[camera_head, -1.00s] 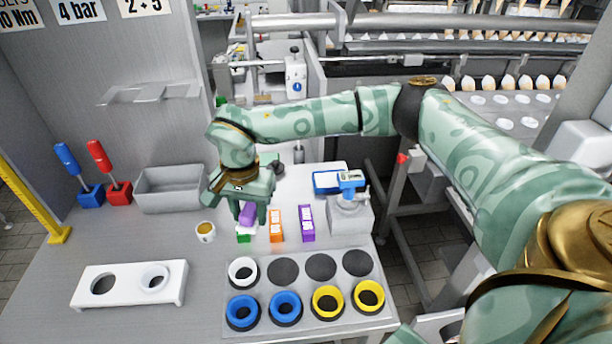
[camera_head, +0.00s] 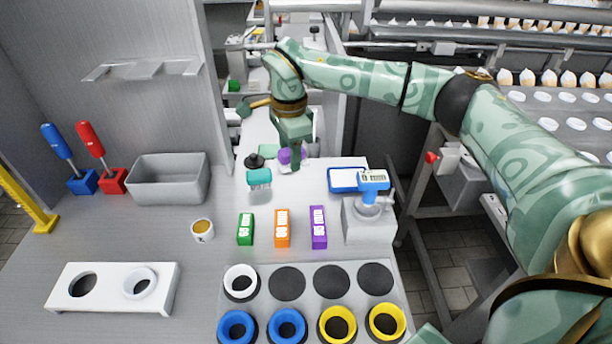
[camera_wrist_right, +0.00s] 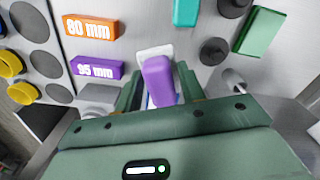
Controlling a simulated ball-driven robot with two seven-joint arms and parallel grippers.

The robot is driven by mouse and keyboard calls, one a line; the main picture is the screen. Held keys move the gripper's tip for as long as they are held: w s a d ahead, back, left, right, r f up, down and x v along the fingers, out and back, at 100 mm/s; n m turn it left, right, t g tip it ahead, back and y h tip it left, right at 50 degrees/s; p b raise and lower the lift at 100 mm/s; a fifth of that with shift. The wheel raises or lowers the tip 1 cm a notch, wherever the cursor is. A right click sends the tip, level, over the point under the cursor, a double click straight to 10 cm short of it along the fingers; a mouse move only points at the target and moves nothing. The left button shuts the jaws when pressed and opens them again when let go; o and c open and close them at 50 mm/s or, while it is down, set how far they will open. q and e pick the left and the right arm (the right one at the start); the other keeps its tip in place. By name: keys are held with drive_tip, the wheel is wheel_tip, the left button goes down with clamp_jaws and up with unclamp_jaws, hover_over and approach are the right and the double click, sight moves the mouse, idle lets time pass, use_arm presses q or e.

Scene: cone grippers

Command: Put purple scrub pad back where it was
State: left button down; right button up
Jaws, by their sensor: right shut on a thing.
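The purple scrub pad (camera_head: 284,156) is held in my right gripper (camera_head: 293,158), above the back of the table. In the right wrist view the purple pad (camera_wrist_right: 160,82) sits between the two fingers of the right gripper (camera_wrist_right: 159,92), which is shut on it. A white piece shows at the pad's far end. In the head view the gripper hides part of the pad. A teal pad-like piece (camera_head: 259,178) stands to the left of the gripper. My left gripper is not in view.
A black knobbed piece (camera_head: 255,161) and a green flat block (camera_head: 269,151) are close by on the left. Green (camera_head: 245,229), orange (camera_head: 282,228) and purple (camera_head: 318,227) labelled blocks stand in front. A blue-topped device (camera_head: 373,185) is at the right, a grey bin (camera_head: 168,184) at the left.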

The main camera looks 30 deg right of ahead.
drive_tip(key=b, duration=0.1)
hover_over(306, 184)
drive_tip(key=a, duration=0.1)
wheel_tip(306, 184, down, 4)
drive_tip(key=shift+s+a+f, duration=0.1)
drive_tip(key=shift+a, duration=0.05)
drive_tip(key=f+b, duration=0.1)
drive_tip(key=f, duration=0.1)
drive_tip(key=d+f+b, duration=0.1)
drive_tip(key=f, duration=0.1)
drive_tip(key=shift+d+f, duration=0.15)
drive_tip(key=shift+f, duration=0.25)
drive_tip(key=shift+c, duration=0.4)
drive_tip(key=shift+r, duration=0.2)
drive_tip(key=o, duration=1)
drive_tip(key=shift+f, duration=0.1)
wheel_tip(306, 184, up, 12)
drive_tip(key=p, duration=0.4)
